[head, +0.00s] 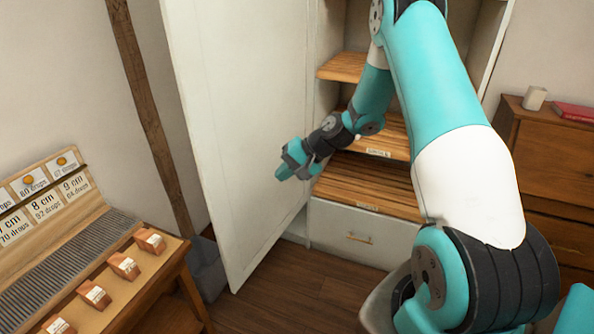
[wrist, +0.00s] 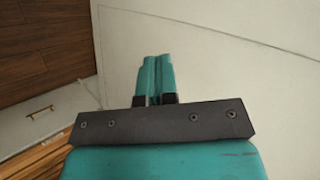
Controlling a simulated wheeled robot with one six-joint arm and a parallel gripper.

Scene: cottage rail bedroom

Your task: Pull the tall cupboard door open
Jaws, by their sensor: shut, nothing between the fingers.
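The tall cupboard door (head: 235,110) is white and stands wide open, swung out to the left of the cupboard. Its panel also fills the right of the wrist view (wrist: 250,60). My gripper (head: 280,174) is teal and sits in front of the door's face that is turned toward the cupboard opening. Its two fingers are together and empty in the wrist view (wrist: 156,72). I cannot tell whether the fingertips touch the door. The cupboard interior shows wooden shelves (head: 370,182), partly hidden by my arm. No door handle is visible.
A white drawer (head: 345,232) with a brass handle is below the shelves. A wooden table (head: 125,300) with small boxes and number cards stands at the left, close to the door's free edge. A brown dresser (head: 550,160) is at the right. Some wooden floor (head: 300,300) is clear.

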